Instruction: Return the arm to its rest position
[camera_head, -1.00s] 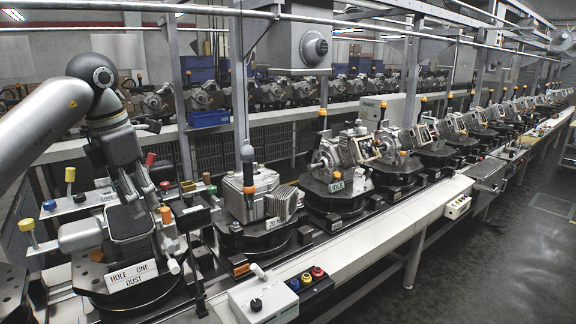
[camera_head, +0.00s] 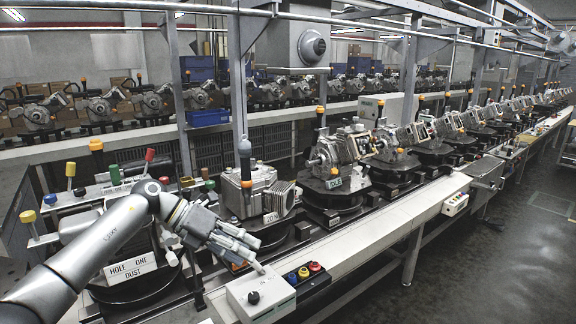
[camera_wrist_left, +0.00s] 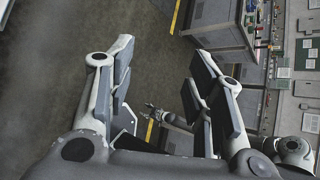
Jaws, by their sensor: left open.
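My left arm reaches in from the lower left of the head view. Its left gripper (camera_head: 246,252) is at the front edge of the line, around the white control box (camera_head: 262,300), with its fingers pointing right. In the left wrist view the two fingers of this gripper (camera_wrist_left: 158,85) stand wide apart, with dark grey floor between them and no object held. Beyond them a small grey arm ends in what looks like my right gripper (camera_wrist_left: 156,112), too small to show its jaws clearly.
The fixture labelled HOLE ONE DUST (camera_head: 131,270) stands close behind my left arm. A grey motor housing (camera_head: 247,192) sits on the pallet to its right. A button box (camera_head: 304,274) is beside the control box. The floor (camera_head: 480,270) at the right is clear.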

